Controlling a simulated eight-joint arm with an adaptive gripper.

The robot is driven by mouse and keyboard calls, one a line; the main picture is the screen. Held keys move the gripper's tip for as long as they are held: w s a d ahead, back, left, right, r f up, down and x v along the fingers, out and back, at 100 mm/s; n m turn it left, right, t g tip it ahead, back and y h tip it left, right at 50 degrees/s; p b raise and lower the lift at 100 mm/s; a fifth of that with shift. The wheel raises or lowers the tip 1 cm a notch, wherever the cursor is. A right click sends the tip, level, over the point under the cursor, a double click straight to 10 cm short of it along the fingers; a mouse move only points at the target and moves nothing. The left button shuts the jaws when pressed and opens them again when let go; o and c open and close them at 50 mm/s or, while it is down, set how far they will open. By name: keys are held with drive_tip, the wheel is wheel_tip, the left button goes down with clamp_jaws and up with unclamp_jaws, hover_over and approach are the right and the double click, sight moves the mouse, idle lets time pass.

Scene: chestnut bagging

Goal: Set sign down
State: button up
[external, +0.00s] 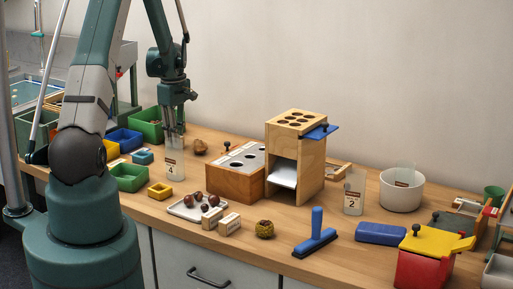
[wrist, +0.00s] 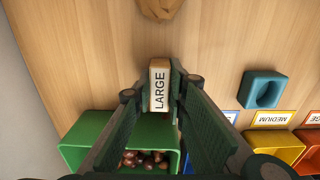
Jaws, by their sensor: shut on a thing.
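A small wooden sign (wrist: 159,85) with a white face reading LARGE stands between my fingertips in the wrist view. My gripper (wrist: 160,92) is shut on it. In the external view my gripper (external: 174,132) points down over the back left of the table, behind a clear holder marked 4 (external: 171,170). The sign is not clearly visible there. I cannot tell whether its lower end touches the wood.
A green bin (wrist: 85,122) holding chestnuts lies close below the sign in the wrist view. A teal block (wrist: 263,89) and a MEDIUM label (wrist: 273,118) are to the right. A brown lump (wrist: 158,8) is at the top. Bare wood lies between.

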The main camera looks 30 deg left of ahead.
drive_tip(key=shift+f, duration=0.2)
drive_tip(key=o, duration=0.8)
drive_tip(key=shift+c, duration=0.2)
drive_tip(key=shift+r, duration=0.15)
wheel_tip(320, 180, up, 12)
drive_tip(key=p, duration=0.2)
idle(0.7)
drive_tip(key=shift+r, duration=0.1)
